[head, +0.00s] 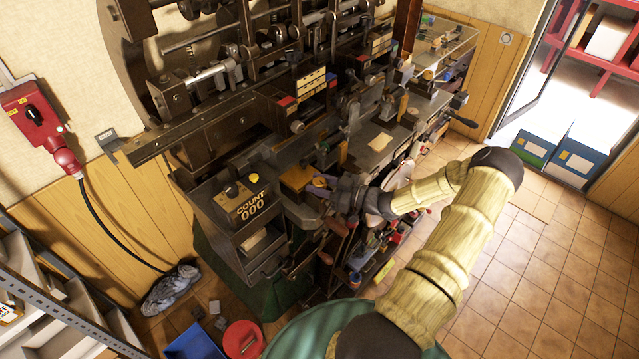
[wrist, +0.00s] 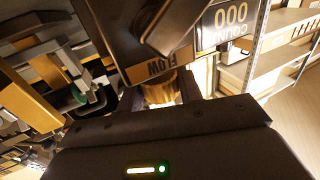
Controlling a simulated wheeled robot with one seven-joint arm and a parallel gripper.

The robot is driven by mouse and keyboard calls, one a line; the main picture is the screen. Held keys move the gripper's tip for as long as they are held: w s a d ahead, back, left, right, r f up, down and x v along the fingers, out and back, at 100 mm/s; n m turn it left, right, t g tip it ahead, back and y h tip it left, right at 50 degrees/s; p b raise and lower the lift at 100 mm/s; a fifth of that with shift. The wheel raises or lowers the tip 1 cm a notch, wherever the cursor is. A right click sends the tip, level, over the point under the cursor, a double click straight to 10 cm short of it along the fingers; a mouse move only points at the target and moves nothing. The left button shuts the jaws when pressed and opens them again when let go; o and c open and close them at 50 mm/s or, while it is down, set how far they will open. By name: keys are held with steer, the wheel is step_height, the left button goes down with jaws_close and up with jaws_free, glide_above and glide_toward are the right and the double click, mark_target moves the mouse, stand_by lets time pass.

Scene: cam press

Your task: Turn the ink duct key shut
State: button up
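My gripper (head: 322,188) reaches in from the right to the near side of the press, beside a small orange-topped box (head: 297,178). A yellow brass-coloured piece, perhaps the ink duct key (head: 320,182), shows at its fingertips. In the wrist view a brass piece (wrist: 160,90) sits under a dark box (wrist: 125,30) with an upside-down FLOW label (wrist: 160,67). A grey lever-like part (wrist: 172,25) lies across that box. The dark gripper body fills the bottom and hides much of the fingers. I cannot tell whether they touch or grip the brass piece.
A counter reading COUNT 000 (head: 251,206) stands left of the gripper, and shows in the wrist view (wrist: 230,14). The dark press (head: 215,135) rises behind. A red bucket (head: 243,340) and blue bin (head: 193,343) are on the floor.

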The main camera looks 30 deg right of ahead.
steer(key=shift+c, duration=0.9)
steer(key=shift+f, duration=0.1)
steer(key=shift+f+n+g+y+b, duration=0.1)
steer(key=shift+n+g+y+b, duration=0.35)
steer(key=shift+b, duration=0.55)
steer(key=shift+n+g+y+b, duration=0.35)
steer(key=shift+g+y+b, duration=0.1)
steer(key=shift+b, duration=0.2)
steer(key=shift+r, duration=0.25)
steer(key=o, duration=1)
steer(key=shift+d, duration=0.1)
